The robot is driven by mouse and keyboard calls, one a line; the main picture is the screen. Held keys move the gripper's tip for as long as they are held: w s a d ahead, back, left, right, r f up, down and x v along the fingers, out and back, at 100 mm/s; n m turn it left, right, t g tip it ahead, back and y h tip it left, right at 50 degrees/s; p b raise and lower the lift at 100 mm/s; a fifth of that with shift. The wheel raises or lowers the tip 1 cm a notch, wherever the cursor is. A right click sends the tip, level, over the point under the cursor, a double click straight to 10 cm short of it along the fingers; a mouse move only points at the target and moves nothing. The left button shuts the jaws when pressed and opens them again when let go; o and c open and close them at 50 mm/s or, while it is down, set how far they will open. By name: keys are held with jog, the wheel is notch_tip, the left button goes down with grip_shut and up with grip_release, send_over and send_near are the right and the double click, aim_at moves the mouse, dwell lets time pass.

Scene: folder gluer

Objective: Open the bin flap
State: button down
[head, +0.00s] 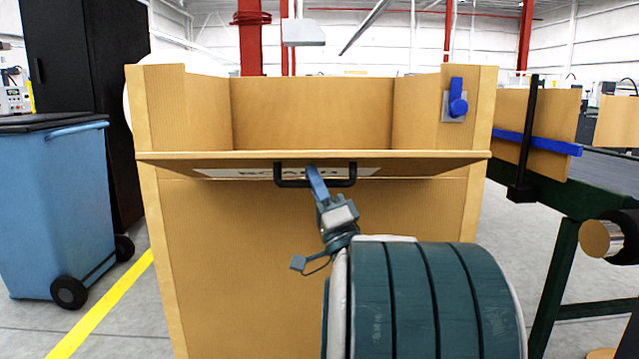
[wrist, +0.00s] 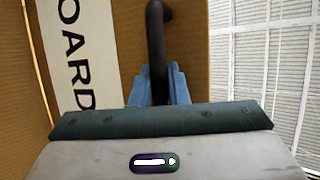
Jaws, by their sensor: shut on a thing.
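The bin (head: 320,265) is a tall tan box in the middle of the head view. Its flap (head: 225,158) is swung down and outward, seen nearly edge-on, with the bin's top front open above it. A black bar handle (head: 290,183) is on the flap's outer face, beside a white label (head: 365,172). The handle also shows in the wrist view (wrist: 155,45), with the label reading "OARD" (wrist: 78,45). My gripper (head: 315,180) is shut on the handle, its blue fingers on both sides of the bar in the wrist view (wrist: 158,88).
A blue latch (head: 457,100) is on the bin's upper right front. A blue wheeled bin (head: 55,205) stands at left by a yellow floor line (head: 105,300). A conveyor with a dark green frame (head: 560,270) is close on the right.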

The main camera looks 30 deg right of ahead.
jog(key=shift+s+a+f+b, duration=0.15)
jog(key=shift+f+b, duration=0.45)
jog(key=shift+f, duration=0.35)
jog(key=shift+s+f+b, duration=0.1)
jog(key=shift+f+b, duration=0.5)
jog(key=shift+f, duration=0.4)
jog(key=shift+s+a+f+b, duration=0.15)
jog(key=shift+f+b, duration=0.45)
jog(key=shift+f, duration=0.35)
jog(key=c, duration=1.4)
grip_release()
jog(key=shift+f, duration=0.1)
